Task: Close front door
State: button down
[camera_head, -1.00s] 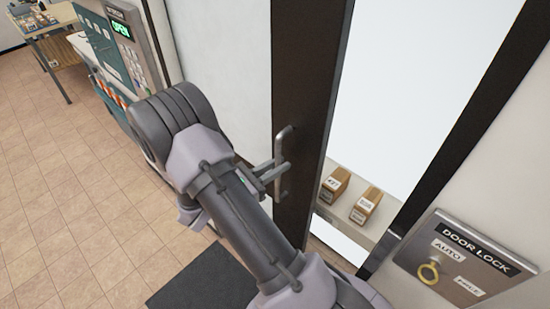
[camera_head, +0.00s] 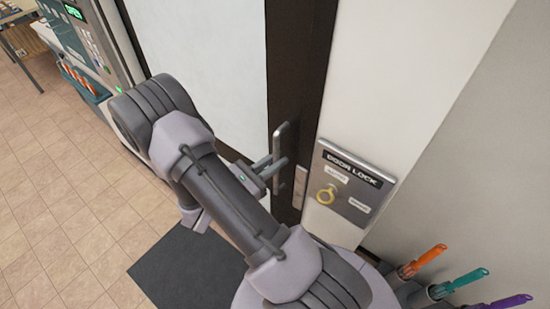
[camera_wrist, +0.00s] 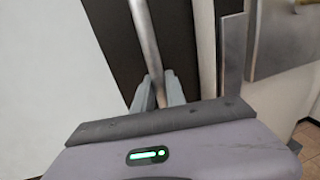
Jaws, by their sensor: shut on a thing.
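The front door (camera_head: 296,70) has a dark brown frame edge and a pale panel (camera_head: 200,60). Its dark edge stands against the white wall beside the door lock panel, with no gap that I can see. A metal bar handle (camera_head: 279,150) is fixed on the dark edge. My gripper (camera_head: 276,168) is shut on the handle. In the wrist view the two fingers of my gripper (camera_wrist: 158,92) lie either side of the handle's lower part, and the handle (camera_wrist: 143,35) runs up between them. The handle's lower end is partly hidden by the fingers.
The door lock panel (camera_head: 345,182) with a yellow ring key is on the wall right of the door. Orange, teal and purple handled items (camera_head: 455,283) stand at the lower right. A dark mat (camera_head: 185,270) lies on the tiled floor. A machine (camera_head: 85,45) stands at the upper left.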

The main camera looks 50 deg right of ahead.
jog(key=shift+s, duration=0.15)
jog(key=c, duration=1.4)
grip_release()
jog(key=shift+s, duration=0.15)
jog(key=shift+o, duration=0.2)
jog(key=w+a, duration=0.2)
jog(key=a, duration=1.5)
jog(key=shift+a, duration=0.2)
jog(key=shift+w, duration=0.1)
